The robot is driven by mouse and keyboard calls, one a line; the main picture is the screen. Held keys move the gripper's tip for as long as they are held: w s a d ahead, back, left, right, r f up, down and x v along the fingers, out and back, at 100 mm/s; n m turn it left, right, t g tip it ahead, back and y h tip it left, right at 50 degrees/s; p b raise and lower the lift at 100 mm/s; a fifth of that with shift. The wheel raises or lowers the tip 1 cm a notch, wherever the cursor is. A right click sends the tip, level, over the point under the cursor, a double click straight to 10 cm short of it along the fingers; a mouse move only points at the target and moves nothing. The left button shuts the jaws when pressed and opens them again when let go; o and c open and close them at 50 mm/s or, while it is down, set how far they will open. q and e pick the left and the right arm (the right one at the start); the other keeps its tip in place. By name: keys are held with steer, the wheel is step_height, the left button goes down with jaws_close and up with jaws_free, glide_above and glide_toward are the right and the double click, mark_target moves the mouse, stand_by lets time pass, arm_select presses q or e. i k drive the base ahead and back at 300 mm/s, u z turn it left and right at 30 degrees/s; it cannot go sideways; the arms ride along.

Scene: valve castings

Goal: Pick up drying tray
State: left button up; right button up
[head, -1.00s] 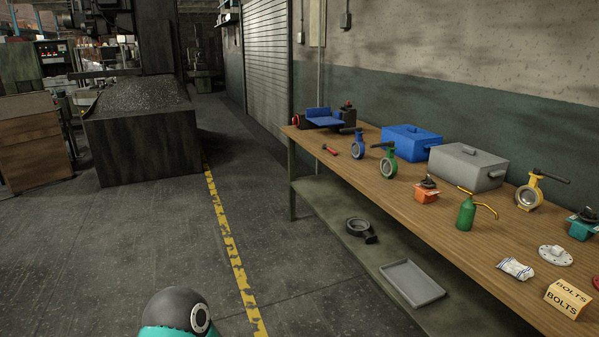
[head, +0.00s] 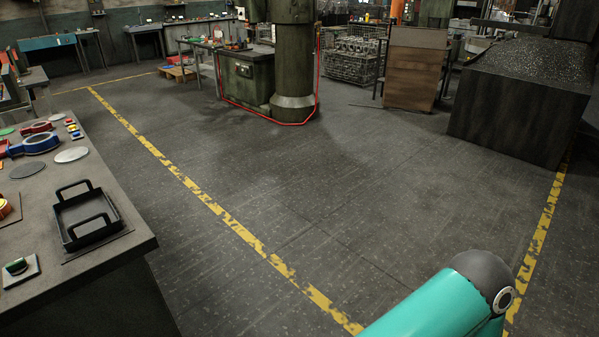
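A black rectangular tray (head: 86,218) with two raised bar handles lies on the grey bench (head: 118,250) at the left of the head view. It looks empty and sits near the bench's right edge, on a thin dark sheet. It is the only tray I can make out on this bench; I cannot tell for certain that it is the drying tray. Neither of my grippers is in view. Only a teal link of my own arm shows at the bottom right, well away from the tray.
Valve rings (head: 36,143), flat discs and small parts lie on the bench behind and left of the tray. Wide open floor (head: 300,205) with yellow lines lies right of the bench. A green pillar machine (head: 293,70) and a dark bin (head: 515,110) stand further back.

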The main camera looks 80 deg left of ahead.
mark_target(83, 210)
steer(key=z, duration=0.2)
steer(key=i, duration=0.2)
steer(key=u, duration=3)
steer(key=i, duration=0.3)
steer(key=u, duration=1.85)
steer(key=k, duration=0.6)
steer(key=u, duration=0.5)
steer(key=i, duration=1.65)
steer(key=z, duration=0.45)
